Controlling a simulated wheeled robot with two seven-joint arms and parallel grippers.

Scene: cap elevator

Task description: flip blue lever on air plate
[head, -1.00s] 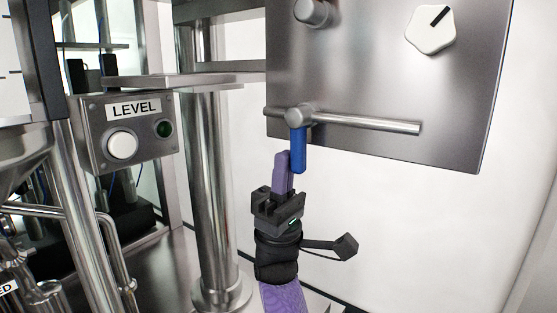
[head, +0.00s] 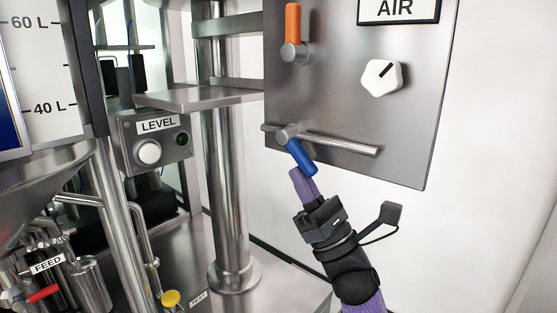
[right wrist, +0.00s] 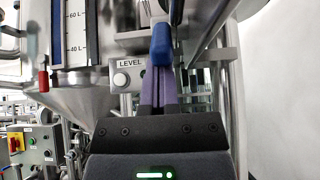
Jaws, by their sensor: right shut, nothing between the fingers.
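The blue lever (head: 301,157) hangs from a round metal pivot low on the grey air plate (head: 340,110). It slants down to the right. My right gripper (head: 303,181), with purple fingers, is shut and empty, its tips at the lever's lower end. In the right wrist view, the blue lever (right wrist: 162,44) lies at the tips of the closed purple fingers (right wrist: 160,85). It appears to touch them, though a small gap cannot be ruled out. My left gripper is not in view.
A metal pipe (head: 345,146) runs right from the pivot across the plate. An orange lever (head: 292,24) points up above it, with a white knob (head: 382,77) to the right. The LEVEL box (head: 153,142) and a steel post (head: 226,190) stand left. White wall is clear to the right.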

